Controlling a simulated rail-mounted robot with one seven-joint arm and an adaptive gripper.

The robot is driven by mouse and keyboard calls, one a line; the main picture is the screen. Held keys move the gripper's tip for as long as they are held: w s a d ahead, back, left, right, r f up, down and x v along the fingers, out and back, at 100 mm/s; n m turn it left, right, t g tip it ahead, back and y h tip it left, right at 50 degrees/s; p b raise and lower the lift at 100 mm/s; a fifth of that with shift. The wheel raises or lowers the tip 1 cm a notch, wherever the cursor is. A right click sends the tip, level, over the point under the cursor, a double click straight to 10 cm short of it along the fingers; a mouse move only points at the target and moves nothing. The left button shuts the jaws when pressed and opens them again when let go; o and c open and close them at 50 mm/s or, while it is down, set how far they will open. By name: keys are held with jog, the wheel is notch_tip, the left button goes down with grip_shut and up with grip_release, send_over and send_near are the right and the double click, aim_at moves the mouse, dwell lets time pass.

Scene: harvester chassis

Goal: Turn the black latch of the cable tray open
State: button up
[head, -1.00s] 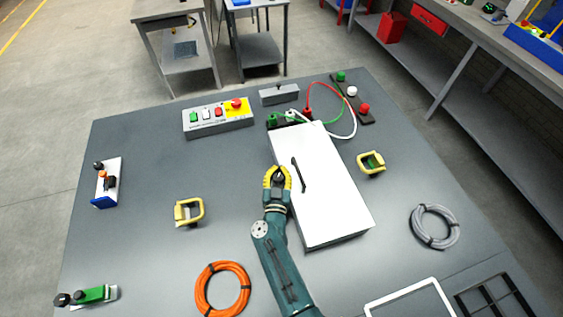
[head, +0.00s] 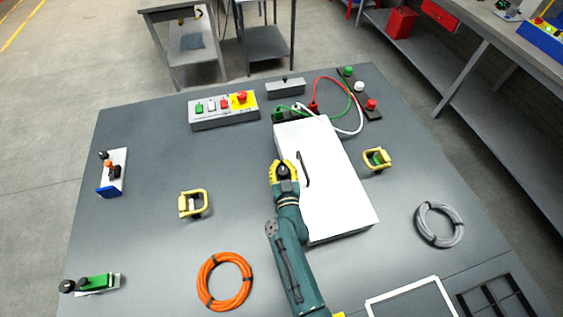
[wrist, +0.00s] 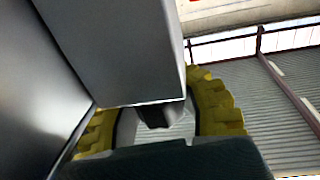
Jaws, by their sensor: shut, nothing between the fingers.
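The cable tray is a long white box (head: 345,195) on the grey table, with a black handle-like bar (head: 304,168) on its top. My gripper (head: 284,166), with yellow fingers, is at the box's left side, beside that bar. In the wrist view, a small dark piece (wrist: 155,114), possibly the black latch, shows between the yellow fingers, below a grey block that fills the upper middle. I cannot tell whether the gripper touches it. The fingers are shut with nothing held; their tips are partly hidden. The latch is not clear in the head view.
Yellow brackets stand left (head: 193,203) and right (head: 377,159) of the box. An orange cable coil (head: 224,281) lies left of my arm, a grey coil (head: 439,224) at right. A button box (head: 224,109) and cable sockets (head: 300,113) lie behind.

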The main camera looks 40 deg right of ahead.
jog(key=shift+o, duration=1.3)
jog(key=shift+s+a, duration=0.1)
jog(key=shift+a, duration=0.05)
jog(key=o, duration=0.6)
jog(key=v, duration=1.2)
jog(key=shift+f, duration=0.1)
